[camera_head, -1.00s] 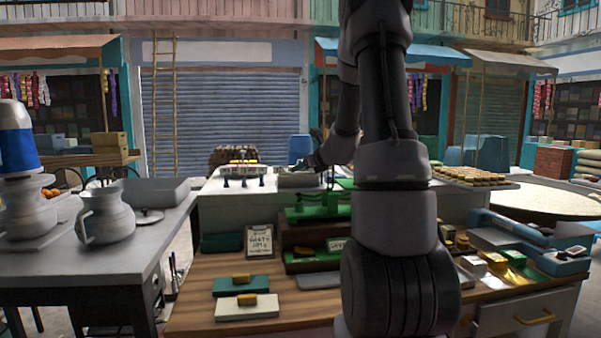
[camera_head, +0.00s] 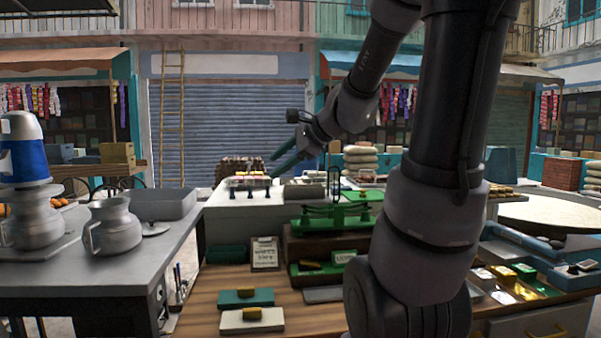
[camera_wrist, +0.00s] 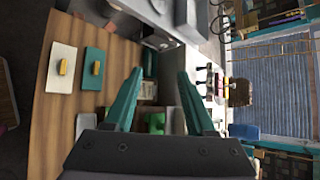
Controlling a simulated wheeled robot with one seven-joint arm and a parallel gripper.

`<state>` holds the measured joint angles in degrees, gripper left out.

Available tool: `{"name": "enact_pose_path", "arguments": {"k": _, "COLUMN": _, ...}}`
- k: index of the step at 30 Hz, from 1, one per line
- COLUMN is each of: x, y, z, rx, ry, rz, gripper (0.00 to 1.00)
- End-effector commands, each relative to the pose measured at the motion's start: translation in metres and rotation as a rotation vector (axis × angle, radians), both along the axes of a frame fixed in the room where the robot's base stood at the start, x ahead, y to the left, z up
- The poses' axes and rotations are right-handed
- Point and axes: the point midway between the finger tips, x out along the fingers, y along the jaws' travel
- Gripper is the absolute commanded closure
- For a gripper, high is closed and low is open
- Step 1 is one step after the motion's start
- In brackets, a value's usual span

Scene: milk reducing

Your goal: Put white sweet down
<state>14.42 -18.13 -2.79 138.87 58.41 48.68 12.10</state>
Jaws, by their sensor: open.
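My gripper (camera_head: 281,158) is open, its teal fingers spread and empty, raised above the white counter. In the wrist view the fingers (camera_wrist: 160,72) also stand apart with nothing between them. A small rack of pink, white and yellow sweets (camera_head: 250,181) stands on the counter, below and left of the gripper; I cannot single out one white sweet there. On the wooden table, a white board (camera_head: 235,322) carries a yellow bar (camera_head: 252,314). A teal board (camera_head: 230,298) behind it carries another yellow bar (camera_head: 244,292). Both boards show in the wrist view (camera_wrist: 57,85).
A green balance scale (camera_head: 335,213) stands on a dark stepped stand in the middle. A sign card (camera_head: 265,252) leans to its left. A metal jug (camera_head: 112,226) and a grey bin (camera_head: 165,203) are on the left table. A blue device (camera_head: 530,255) sits at the right.

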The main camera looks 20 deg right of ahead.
Motion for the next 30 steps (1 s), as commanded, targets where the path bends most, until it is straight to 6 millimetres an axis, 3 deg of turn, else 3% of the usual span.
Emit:
{"name": "enact_pose_path", "arguments": {"k": 1, "x": -0.024, "y": 0.018, "z": 0.004, "rx": -0.129, "ry": -0.034, "rz": 0.125, "gripper": 0.44}}
{"name": "enact_pose_path", "arguments": {"k": 4, "x": -0.070, "y": 0.035, "z": 0.002, "rx": -0.410, "ry": -0.091, "rz": 0.358, "gripper": 0.44}}
{"name": "enact_pose_path", "arguments": {"k": 9, "x": -0.124, "y": 0.031, "z": -0.002, "rx": -0.821, "ry": -0.175, "rz": 0.645, "gripper": 0.44}}
{"name": "enact_pose_path", "arguments": {"k": 12, "x": -0.141, "y": 0.023, "z": -0.001, "rx": -0.983, "ry": -0.203, "rz": 0.740, "gripper": 0.44}}
{"name": "enact_pose_path", "arguments": {"k": 18, "x": -0.151, "y": 0.014, "z": -0.001, "rx": -1.103, "ry": -0.218, "rz": 0.804, "gripper": 0.44}}
{"name": "enact_pose_path", "arguments": {"k": 30, "x": -0.151, "y": 0.014, "z": -0.001, "rx": -1.102, "ry": -0.216, "rz": 0.801, "gripper": 0.44}}
